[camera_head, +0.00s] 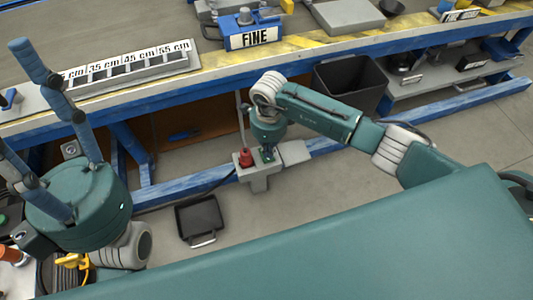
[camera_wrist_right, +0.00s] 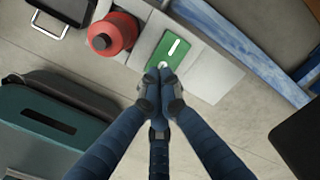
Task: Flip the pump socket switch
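The pump socket (camera_head: 260,180) is a grey box low by the blue bench frame, with a red round plug (camera_head: 245,158) on its left. In the right wrist view, the socket (camera_wrist_right: 205,72) carries a green switch plate (camera_wrist_right: 170,50) with a white slot beside the red plug (camera_wrist_right: 112,34). My right gripper (camera_head: 268,153) reaches down at the plate; in the wrist view its blue fingers (camera_wrist_right: 162,78) are together, tips at the plate's lower edge. I cannot tell whether they touch it. My left gripper (camera_head: 35,125) has its fingers spread, pointing up, away from the socket.
A workbench with a blue frame (camera_head: 145,100) runs behind the socket. A dark bin (camera_head: 352,82) stands to its right. A small black case (camera_head: 200,217) lies on the floor at front left. A grey cable rises from the red plug.

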